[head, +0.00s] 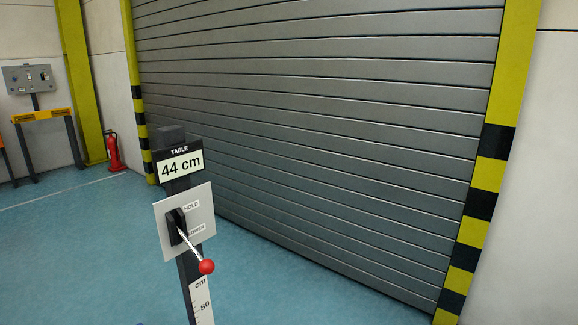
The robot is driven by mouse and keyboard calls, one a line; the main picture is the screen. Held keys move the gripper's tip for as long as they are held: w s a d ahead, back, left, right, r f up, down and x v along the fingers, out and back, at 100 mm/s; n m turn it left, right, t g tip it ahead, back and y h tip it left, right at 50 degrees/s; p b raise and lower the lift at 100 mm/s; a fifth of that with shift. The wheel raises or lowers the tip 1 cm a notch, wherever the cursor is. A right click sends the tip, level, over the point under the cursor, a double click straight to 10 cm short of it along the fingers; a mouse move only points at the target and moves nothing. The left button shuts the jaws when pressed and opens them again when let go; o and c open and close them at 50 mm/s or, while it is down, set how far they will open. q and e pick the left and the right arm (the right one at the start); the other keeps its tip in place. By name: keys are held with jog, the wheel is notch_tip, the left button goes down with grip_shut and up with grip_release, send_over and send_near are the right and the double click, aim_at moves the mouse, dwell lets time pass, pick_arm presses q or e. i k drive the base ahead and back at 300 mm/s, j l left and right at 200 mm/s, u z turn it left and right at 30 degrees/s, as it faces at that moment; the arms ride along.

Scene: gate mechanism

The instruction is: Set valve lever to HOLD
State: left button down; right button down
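The valve lever (190,247) is a thin white rod with a red ball knob (207,267) at its end. It comes out of a black slotted block (177,227) on a light grey plate (201,203). The plate carries a HOLD label (191,205) above and a second label (196,230), partly hidden, that seems to read LOWER. The lever slants down and to the right, its knob below the lower label. The plate sits on a dark post under a sign (181,165) reading TABLE 44 cm. Neither of my grippers is in view.
A large grey roller shutter (320,130) stands behind the post, between yellow and black striped frames (480,190). A control box (30,78), an orange-topped barrier (42,115) and a red fire extinguisher (115,152) are at the far left. The blue floor (80,240) left of the post is clear.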

aim_at(207, 266)
jog(key=u, duration=0.95)
jog(key=k+l+u, duration=0.1)
jog(key=k, duration=0.4)
jog(key=l, duration=0.1)
